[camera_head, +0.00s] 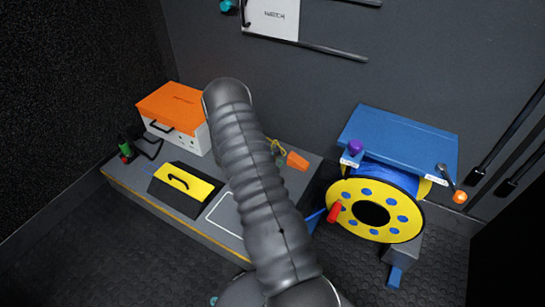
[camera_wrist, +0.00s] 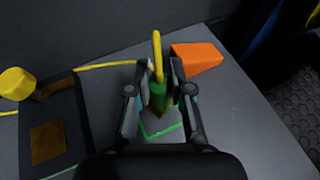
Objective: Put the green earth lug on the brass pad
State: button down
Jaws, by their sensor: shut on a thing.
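In the wrist view, my gripper (camera_wrist: 159,93) is shut on the green earth lug (camera_wrist: 159,97), with one finger on each side. A yellow cable (camera_wrist: 157,48) rises from the lug's top. A brown tip shows below the green part, above a green outline (camera_wrist: 163,135) on the grey top; I cannot tell whether it touches the surface. The brass pad (camera_wrist: 47,142) is a brownish square on a dark block at the left, apart from the lug. In the head view, my arm hides the gripper, lug and pad.
A yellow knob (camera_wrist: 17,84) stands near the dark block. An orange wedge (camera_wrist: 198,56) lies just behind and right of my gripper. In the head view, a yellow-topped box (camera_head: 187,186), an orange-lidded case (camera_head: 172,107) and a yellow cable reel (camera_head: 345,213) stand around the bench.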

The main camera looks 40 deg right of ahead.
jog(key=shift+f, duration=1.85)
jog(key=shift+f+b, duration=0.2)
jog(key=shift+b, duration=0.15)
jog(key=c, duration=1.1)
grip_release()
jog(key=shift+o, duration=0.2)
